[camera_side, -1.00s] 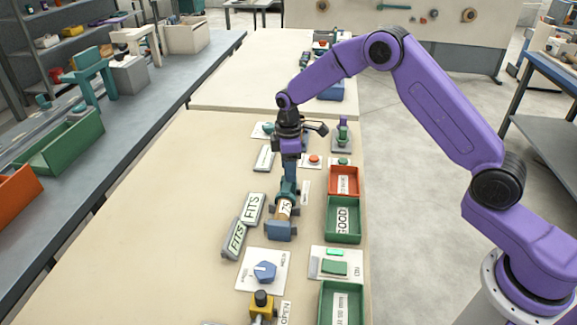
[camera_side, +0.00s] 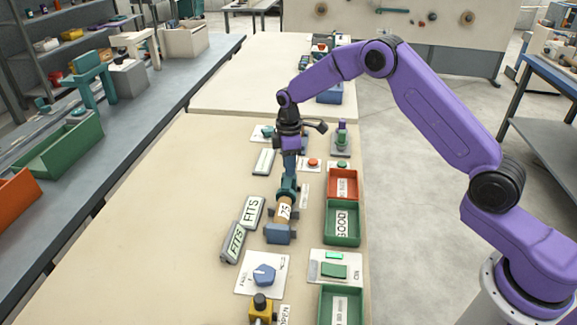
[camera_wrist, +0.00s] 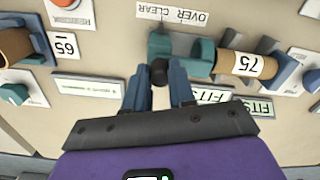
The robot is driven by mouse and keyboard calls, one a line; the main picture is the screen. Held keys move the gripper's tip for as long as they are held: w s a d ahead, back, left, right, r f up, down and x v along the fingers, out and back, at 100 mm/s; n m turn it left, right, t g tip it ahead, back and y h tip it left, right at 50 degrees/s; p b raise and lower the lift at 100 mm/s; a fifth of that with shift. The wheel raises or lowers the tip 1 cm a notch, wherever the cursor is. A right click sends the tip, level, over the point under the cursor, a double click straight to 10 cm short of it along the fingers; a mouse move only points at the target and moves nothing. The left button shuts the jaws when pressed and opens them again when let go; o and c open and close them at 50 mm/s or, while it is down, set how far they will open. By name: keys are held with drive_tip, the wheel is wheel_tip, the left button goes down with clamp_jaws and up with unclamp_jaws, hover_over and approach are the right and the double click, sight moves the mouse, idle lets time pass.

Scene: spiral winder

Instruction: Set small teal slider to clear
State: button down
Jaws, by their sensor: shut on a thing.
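The small teal slider (camera_wrist: 162,44) has a black knob (camera_wrist: 158,71) on it. In the wrist view my gripper (camera_wrist: 158,85) is shut on this knob, with one blue finger on either side. The slider stands at the left end of a tan cylinder marked 75 (camera_wrist: 243,64). In the side view my gripper (camera_side: 289,178) reaches down to the teal part (camera_side: 287,191), beside the cylinder (camera_side: 284,211); the knob is hidden there.
Two FITS plates (camera_side: 252,211) lie left of the cylinder. Red (camera_side: 343,172) and green (camera_side: 342,239) trays stand to its right. A blue dial (camera_side: 264,274) is nearer the front. The table's left side is bare.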

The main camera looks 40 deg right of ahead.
drive_tip(key=shift+w+d+r, duration=0.1)
drive_tip(key=shift+w+d, duration=0.15)
drive_tip(key=c, duration=0.9)
unclamp_jaws()
drive_tip(key=shift+c, duration=0.2)
wheel_tip(320, 180, up, 17)
drive_tip(key=shift+r, duration=0.2)
drive_tip(key=shift+s+a, duration=0.1)
drive_tip(key=shift+s, duration=0.05)
